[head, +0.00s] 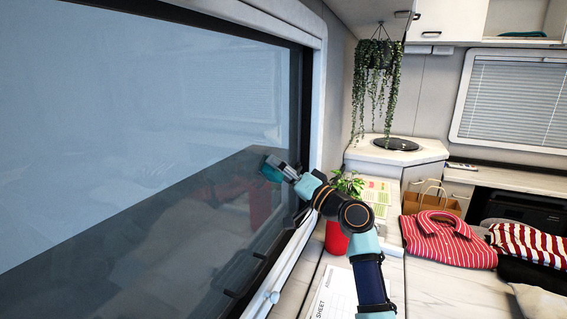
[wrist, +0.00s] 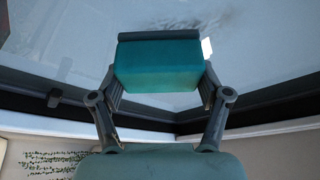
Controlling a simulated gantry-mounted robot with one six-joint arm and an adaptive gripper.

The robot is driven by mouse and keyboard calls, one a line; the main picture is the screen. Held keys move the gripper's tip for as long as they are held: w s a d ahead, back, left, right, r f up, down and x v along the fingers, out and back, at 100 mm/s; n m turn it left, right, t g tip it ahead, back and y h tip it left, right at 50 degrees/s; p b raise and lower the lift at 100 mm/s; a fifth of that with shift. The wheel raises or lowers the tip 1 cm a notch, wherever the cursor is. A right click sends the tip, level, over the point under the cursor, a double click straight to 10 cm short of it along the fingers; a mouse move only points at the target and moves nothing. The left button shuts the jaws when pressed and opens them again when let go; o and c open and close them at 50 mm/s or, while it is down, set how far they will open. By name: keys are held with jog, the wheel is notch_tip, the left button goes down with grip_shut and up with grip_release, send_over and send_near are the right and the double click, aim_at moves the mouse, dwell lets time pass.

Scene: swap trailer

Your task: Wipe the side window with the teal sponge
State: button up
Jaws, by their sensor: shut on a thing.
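The side window (head: 130,130) fills the left of the head view, a large pane in a dark frame with a pale haze over its upper part. My gripper (head: 277,168) is at the lower right part of the pane, near the frame. It is shut on the teal sponge (head: 270,173), which shows as a small patch by the glass. In the wrist view the teal sponge (wrist: 158,67) sits between both fingers, with the glass (wrist: 255,40) behind it. I cannot tell whether the sponge touches the glass.
A red pot with a green plant (head: 347,184) stands close to my arm. A hanging plant (head: 375,80) is above the corner counter. Striped folded shirts (head: 447,238), a paper bag (head: 432,201) and a printed sheet (head: 333,293) lie on the right. The window frame (head: 300,110) edges the pane.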

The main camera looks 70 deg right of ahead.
aim_at(274, 174)
jog(key=shift+w+a+r+p, duration=0.1)
jog(key=shift+a+p, duration=0.8)
jog(key=shift+a, duration=1.15)
jog(key=shift+a+p, duration=0.95)
jog(key=shift+a, duration=0.95)
jog(key=shift+r+p, duration=0.2)
jog(key=shift+p, duration=0.1)
jog(key=shift+d+f+b, duration=0.15)
jog(key=shift+d+b, duration=0.3)
jog(key=shift+b, duration=0.15)
jog(key=shift+d+b, duration=0.8)
jog(key=shift+d, duration=0.7)
jog(key=d+b, duration=0.2)
jog(key=b, duration=0.1)
jog(key=shift+d, duration=0.25)
jog(key=shift+d+r+b, duration=0.2)
jog(key=shift+d+b, duration=0.1)
jog(key=shift+d, duration=0.35)
